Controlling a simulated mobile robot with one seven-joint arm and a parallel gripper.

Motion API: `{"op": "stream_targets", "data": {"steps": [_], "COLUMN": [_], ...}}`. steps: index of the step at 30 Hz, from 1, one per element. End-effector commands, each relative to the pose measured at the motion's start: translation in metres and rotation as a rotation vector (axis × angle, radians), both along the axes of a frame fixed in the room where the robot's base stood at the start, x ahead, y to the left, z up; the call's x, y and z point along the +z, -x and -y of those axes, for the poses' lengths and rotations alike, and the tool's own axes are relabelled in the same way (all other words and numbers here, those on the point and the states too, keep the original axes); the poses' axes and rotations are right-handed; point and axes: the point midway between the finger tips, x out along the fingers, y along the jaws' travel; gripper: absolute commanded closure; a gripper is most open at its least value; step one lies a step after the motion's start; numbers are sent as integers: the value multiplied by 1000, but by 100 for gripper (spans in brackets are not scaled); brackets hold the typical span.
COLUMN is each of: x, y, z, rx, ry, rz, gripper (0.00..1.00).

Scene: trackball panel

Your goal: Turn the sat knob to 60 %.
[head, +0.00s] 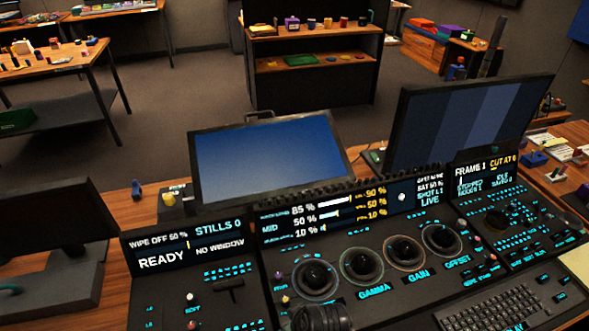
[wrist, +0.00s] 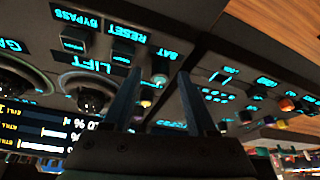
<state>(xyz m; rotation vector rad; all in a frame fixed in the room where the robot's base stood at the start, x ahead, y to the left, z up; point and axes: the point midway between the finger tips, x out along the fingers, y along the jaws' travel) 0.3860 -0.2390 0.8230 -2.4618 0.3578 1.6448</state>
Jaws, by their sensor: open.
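The sat knob (wrist: 160,80) is a small grey knob by the SAT label (wrist: 168,53) in the wrist view. My gripper (wrist: 160,71) is open, with one finger on each side of the knob in that view. I cannot tell whether the fingertips reach down around it or touch it. In the head view my gripper (head: 320,318) is a dark shape at the bottom edge, and I cannot make out the sat knob there. A readout on the right of the middle display (head: 429,186) seems to say SAT 50 %, in small blurred print.
A yellow-topped knob (head: 285,300) and a pinkish knob (head: 278,275) stand close by, left of the lift trackball (head: 315,275). More trackballs run right along the panel. A keyboard (head: 497,305) lies at the lower right, and monitors stand behind.

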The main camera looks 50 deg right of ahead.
Motion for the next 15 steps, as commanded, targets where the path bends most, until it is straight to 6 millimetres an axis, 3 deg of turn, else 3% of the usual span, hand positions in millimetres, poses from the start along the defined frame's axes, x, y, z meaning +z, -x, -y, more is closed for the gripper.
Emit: {"op": "stream_targets", "data": {"steps": [2, 11, 15], "x": [0, 0, 0], "y": [0, 0, 0], "z": [0, 0, 0], "rx": [0, 0, 0], "ry": [0, 0, 0], "rz": [0, 0, 0], "gripper": [44, 98, 100]}}
